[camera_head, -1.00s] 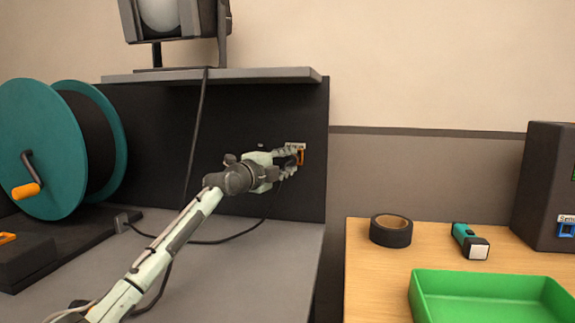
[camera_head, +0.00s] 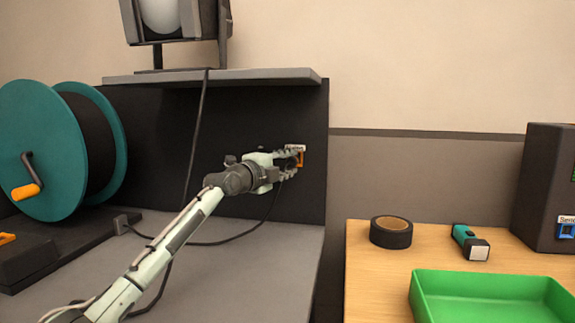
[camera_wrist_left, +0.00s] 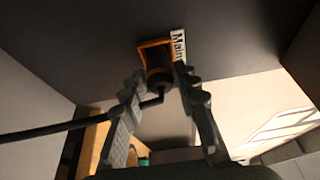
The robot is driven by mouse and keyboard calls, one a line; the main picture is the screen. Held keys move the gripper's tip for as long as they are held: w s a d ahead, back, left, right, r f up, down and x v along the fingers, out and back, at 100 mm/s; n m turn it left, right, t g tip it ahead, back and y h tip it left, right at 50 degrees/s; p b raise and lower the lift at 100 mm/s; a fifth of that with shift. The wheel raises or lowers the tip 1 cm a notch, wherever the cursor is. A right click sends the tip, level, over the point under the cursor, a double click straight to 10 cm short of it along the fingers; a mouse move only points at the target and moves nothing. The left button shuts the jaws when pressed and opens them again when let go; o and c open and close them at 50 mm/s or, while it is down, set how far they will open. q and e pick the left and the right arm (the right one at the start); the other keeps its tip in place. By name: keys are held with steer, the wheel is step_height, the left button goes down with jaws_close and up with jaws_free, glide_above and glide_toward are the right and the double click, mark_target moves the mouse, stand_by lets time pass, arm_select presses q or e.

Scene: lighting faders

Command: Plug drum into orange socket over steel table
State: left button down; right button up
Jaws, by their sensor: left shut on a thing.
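The drum (camera_head: 38,150) is a teal cable reel with an orange crank, at the left on the steel table (camera_head: 240,262). The orange socket (camera_head: 301,159) is on the dark panel above this table; its orange frame also shows in the left wrist view (camera_wrist_left: 143,46), beside a label reading "Main". My left gripper (camera_head: 292,163) is at the socket, shut on a black plug (camera_wrist_left: 158,84) with a cable trailing from it. The plug's front is at the orange frame; I cannot tell how deep it sits. My right gripper is not in view.
A grey shelf (camera_head: 215,76) with a lamp (camera_head: 160,14) is above the panel. A dark cable (camera_head: 196,140) hangs from it. On the wooden table are black tape (camera_head: 391,238), a teal flashlight (camera_head: 470,246), a green tray (camera_head: 490,276) and a dark box (camera_head: 545,185).

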arm_select(q)
steer(key=shift+w+a+r, duration=0.1)
steer(key=shift+r, duration=0.15)
steer(key=c, duration=1.5)
jaws_free()
steer(key=o, duration=0.4)
steer(key=shift+w+f, duration=0.1)
steer(key=shift+f, duration=0.05)
steer(key=shift+o, duration=0.2)
steer(key=shift+f, duration=0.1)
